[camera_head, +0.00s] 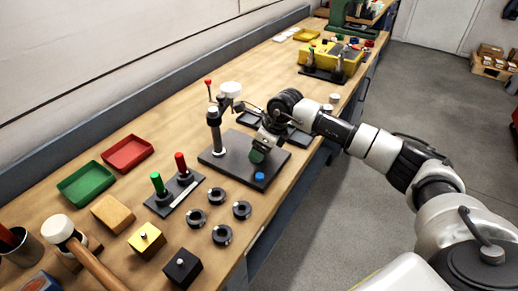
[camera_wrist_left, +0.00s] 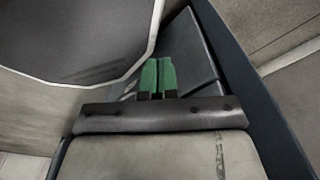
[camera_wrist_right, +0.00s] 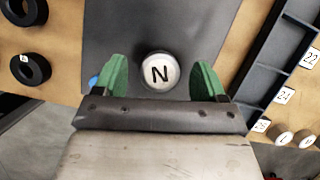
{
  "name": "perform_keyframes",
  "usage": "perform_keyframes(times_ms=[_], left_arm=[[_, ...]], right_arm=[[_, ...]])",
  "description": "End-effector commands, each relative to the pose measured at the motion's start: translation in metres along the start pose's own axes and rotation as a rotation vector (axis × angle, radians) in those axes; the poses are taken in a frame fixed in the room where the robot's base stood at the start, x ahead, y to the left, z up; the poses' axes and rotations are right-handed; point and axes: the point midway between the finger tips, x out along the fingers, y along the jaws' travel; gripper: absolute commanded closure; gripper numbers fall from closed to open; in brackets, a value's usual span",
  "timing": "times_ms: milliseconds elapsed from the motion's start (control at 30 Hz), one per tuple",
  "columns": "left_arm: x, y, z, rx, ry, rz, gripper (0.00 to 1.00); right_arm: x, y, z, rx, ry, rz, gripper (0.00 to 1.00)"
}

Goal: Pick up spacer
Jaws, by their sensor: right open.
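My right gripper (camera_head: 258,156) is open, low over the dark base plate (camera_head: 225,165) in the head view. In the right wrist view a round white-topped piece marked N (camera_wrist_right: 158,71) shows between the open green fingers (camera_wrist_right: 159,78), apart from both. The gripper hides this piece in the head view. Several black rings (camera_head: 222,235) lie on the bench in front of the plate; two show in the right wrist view (camera_wrist_right: 30,69). I cannot tell from looks which piece is called the spacer. My left gripper (camera_wrist_left: 158,78) is shut and empty in the left wrist view.
A post (camera_head: 214,132) with a red-tipped lever stands on the plate, left of my right gripper. A blue button (camera_head: 259,176) is close by. Compartment trays (camera_wrist_right: 285,65) and white caps (camera_head: 334,98) lie beyond. Red and green trays (camera_head: 86,184), blocks and a mallet (camera_head: 60,228) are at left.

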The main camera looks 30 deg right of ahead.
Motion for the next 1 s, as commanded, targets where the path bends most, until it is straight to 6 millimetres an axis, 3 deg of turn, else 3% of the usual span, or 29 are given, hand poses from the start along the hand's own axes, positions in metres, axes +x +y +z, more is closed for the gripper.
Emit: perform_keyframes(times_ms=[67, 400, 767, 1000], left_arm=[[0.0, 0.0, 0.0, 0.0, 0.0, 0.0, 1.0], [0.0, 0.0, 0.0, 0.0, 0.0, 0.0, 1.0], [0.003, 0.0, 0.0, 0.0, 0.001, 0.0, 1.0], [0.016, 0.0, 0.001, 0.0, 0.001, 0.0, 1.0]], right_arm=[[0.0, 0.0, 0.0, 0.0, 0.0, 0.0, 0.35], [-0.001, 0.0, 0.0, 0.0, 0.0, 0.0, 0.87], [-0.007, 0.0, 0.003, -0.001, -0.001, 0.0, 0.87], [-0.041, -0.001, 0.015, -0.001, -0.004, -0.004, 0.87]])
